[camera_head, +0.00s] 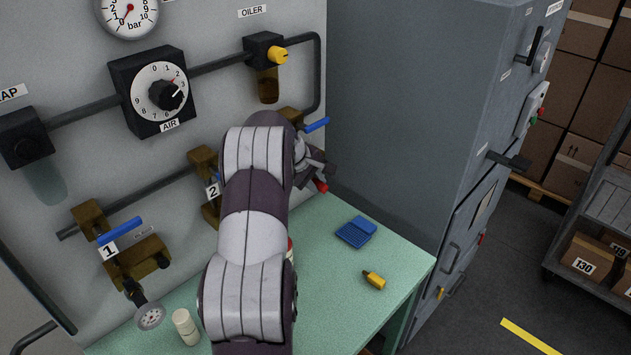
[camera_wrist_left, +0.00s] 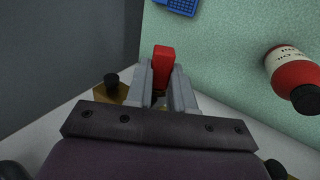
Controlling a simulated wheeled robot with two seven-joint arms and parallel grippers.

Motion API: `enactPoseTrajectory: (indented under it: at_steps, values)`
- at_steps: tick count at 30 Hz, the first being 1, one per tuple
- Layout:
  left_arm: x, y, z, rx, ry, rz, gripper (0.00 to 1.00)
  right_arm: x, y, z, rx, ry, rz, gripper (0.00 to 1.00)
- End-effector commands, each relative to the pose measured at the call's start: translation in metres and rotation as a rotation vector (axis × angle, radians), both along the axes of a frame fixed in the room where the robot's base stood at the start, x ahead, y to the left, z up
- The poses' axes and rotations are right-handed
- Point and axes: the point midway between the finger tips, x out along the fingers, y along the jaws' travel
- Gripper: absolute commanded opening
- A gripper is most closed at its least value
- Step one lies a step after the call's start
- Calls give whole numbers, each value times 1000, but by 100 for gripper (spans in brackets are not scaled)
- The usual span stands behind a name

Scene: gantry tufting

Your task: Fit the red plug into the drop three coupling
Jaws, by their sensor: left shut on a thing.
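My left gripper (camera_head: 318,176) is shut on the red plug (camera_head: 321,186), beside the back panel above the bench. In the left wrist view the red plug (camera_wrist_left: 163,62) stands out between the two grey fingers (camera_wrist_left: 160,85). The third drop, with a blue lever (camera_head: 317,124) and brass body (camera_head: 290,117), is just above and behind my gripper. My arm hides its lower part, so I cannot see its coupling in the head view. In the left wrist view a brass part with a black knob (camera_wrist_left: 112,80) lies left of the fingers. My right gripper is not in view.
A grey cabinet (camera_head: 420,120) rises to the right.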

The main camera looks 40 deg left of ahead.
Motion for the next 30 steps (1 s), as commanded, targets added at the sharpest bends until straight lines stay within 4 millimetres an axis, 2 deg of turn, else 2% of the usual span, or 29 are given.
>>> enactPoseTrajectory:
  at_steps: [12, 13, 15, 25, 30]
  values:
    - [-1, 0, 1, 2, -1, 1, 0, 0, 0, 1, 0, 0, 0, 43]
    - [-1, 0, 1, 1, -1, 0, 29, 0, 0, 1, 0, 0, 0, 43]
    - [-1, -1, 0, 1, 0, 1, 52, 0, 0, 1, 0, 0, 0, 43]
    - [-2, -1, 3, 0, 0, -1, 52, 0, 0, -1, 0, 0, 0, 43]
    - [-19, 1, 30, 1, -3, 1, 52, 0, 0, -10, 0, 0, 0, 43]
